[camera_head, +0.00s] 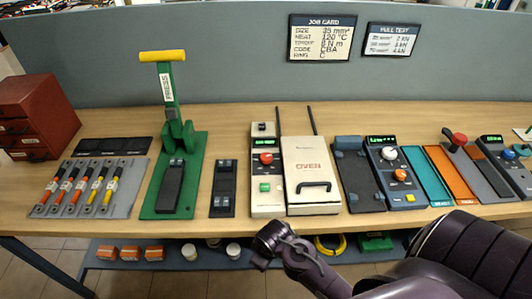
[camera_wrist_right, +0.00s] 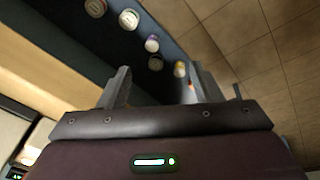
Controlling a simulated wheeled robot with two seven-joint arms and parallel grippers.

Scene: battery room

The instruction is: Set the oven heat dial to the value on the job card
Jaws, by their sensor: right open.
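The job card (camera_head: 321,38) on the back panel reads HEAT 120 °C. The cream oven (camera_head: 309,150) with a black handle stands mid-bench. Left of it is a cream control unit (camera_head: 254,199) with a small green display (camera_head: 264,142), a red dial (camera_head: 266,158) and a green button (camera_head: 265,187). The display digits are too small to read. My right gripper (camera_head: 272,243) is in front of the bench edge, below the control unit and apart from it. In the right wrist view, the right gripper (camera_wrist_right: 161,82) is open and empty. My left gripper is not in view.
A green press (camera_head: 172,140) with a yellow handle stands to the left. A blue-grey tester (camera_head: 389,175) with dials stands right of the oven. A lower shelf (camera_head: 185,258) holds orange boxes and jars. The bench strip before the back panel is clear.

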